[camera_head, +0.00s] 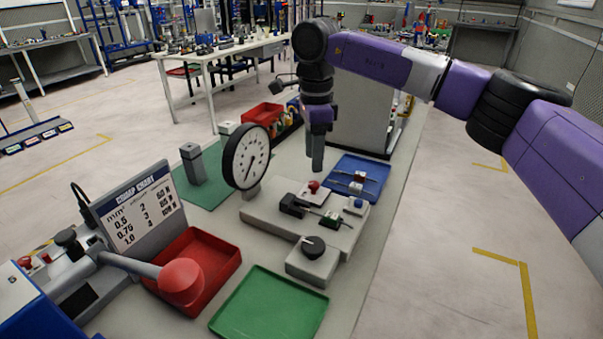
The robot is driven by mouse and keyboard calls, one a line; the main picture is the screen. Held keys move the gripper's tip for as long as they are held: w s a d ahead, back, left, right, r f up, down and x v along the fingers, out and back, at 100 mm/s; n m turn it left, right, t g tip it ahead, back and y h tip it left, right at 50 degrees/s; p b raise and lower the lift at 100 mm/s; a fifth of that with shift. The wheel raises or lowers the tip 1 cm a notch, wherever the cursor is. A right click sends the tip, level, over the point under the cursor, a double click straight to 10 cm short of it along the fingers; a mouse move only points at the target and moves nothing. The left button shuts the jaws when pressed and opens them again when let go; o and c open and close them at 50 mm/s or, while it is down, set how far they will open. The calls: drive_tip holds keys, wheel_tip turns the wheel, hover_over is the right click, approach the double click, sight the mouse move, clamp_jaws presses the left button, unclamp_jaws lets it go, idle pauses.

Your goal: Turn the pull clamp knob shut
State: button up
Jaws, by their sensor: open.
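A grey pull-test fixture (265,214) stands on the bench at the middle, with a large white dial gauge (246,156) at its left. I cannot tell for sure which of these is the pull clamp knob. My gripper (317,166) points down above the back of the fixture, apart from it, open and empty.
A blue tray (372,169) with small parts lies behind right. A green tray (270,306) and a red tray (222,251) lie in front. A crimp chart (135,211) and a red-ended lever (180,280) stand at left. A grey cabinet (362,110) stands behind my gripper.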

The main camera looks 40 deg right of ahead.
sight(313, 184)
drive_tip(key=shift+f, duration=3.85)
clamp_jaws()
